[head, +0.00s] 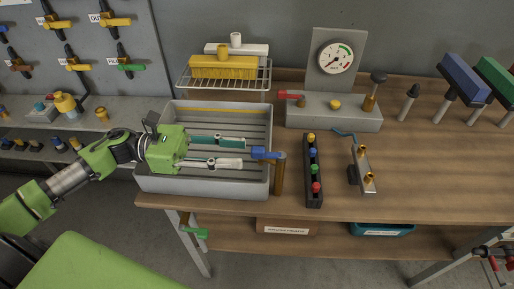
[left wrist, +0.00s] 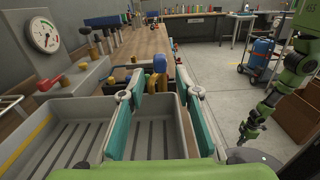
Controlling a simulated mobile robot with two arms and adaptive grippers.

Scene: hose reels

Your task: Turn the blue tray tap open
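The blue tray tap (head: 267,153) has a blue lever on a brown post at the front right corner of the grey tray (head: 205,185). The lever points left, over the tray. My left gripper (head: 242,152) reaches over the tray from the left. Its two teal fingers are spread, with nothing between them, and their tips are just short of the lever. In the left wrist view the blue lever (left wrist: 160,63) shows ahead, between the open fingers. My right gripper (left wrist: 248,128) hangs off to the right in that view, too small to read.
A rack of coloured knobs (head: 313,170) stands close to the right of the tap. A metal bracket with brass fittings (head: 362,165) lies beyond it. A gauge stand (head: 335,62) and a wire shelf with a yellow block (head: 225,68) are behind the tray.

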